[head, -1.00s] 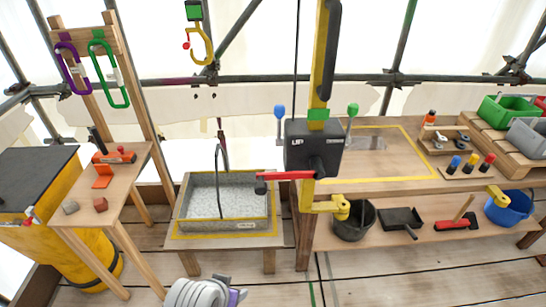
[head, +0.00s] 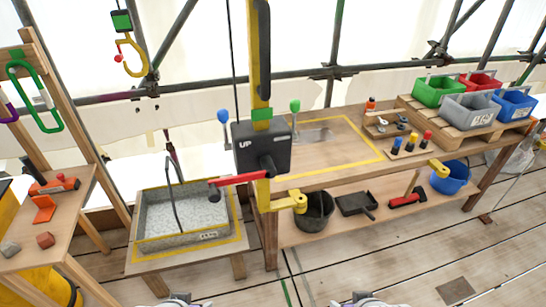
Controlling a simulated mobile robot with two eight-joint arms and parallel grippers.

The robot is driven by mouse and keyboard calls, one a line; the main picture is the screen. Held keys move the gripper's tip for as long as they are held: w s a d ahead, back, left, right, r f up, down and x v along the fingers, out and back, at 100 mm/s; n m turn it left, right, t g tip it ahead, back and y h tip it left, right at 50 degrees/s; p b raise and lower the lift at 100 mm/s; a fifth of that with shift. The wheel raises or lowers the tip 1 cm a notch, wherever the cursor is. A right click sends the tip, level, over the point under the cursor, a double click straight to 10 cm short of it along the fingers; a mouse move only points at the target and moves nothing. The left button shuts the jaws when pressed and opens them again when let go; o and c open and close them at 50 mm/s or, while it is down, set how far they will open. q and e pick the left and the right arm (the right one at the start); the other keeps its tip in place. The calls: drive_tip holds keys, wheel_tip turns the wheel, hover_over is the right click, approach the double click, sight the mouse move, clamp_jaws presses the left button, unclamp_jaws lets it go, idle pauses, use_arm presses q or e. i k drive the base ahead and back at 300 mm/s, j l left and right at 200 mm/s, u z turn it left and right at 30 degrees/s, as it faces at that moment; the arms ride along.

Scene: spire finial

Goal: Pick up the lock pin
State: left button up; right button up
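I cannot pick out the lock pin with certainty. Three capped pegs, blue (head: 396,146), yellow (head: 412,143) and red (head: 426,139), stand in a row on the right workbench (head: 330,165). A small wooden stand (head: 384,130) behind them holds grey metal shackle-like pieces and an orange-topped item (head: 371,104). Only small grey parts of my two arms show at the bottom edge. No gripper fingers are visible, and neither arm touches the bench or anything on it.
A yellow post with a grey "UP" box (head: 262,146) and red lever (head: 240,186) stands at the bench's left end. A stone block tray (head: 190,240) is left of it. Coloured bins (head: 470,112) stand at the back right.

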sight(398, 140)
drive_tip(key=i+l+z, duration=0.15)
drive_tip(key=i+l, duration=1.7)
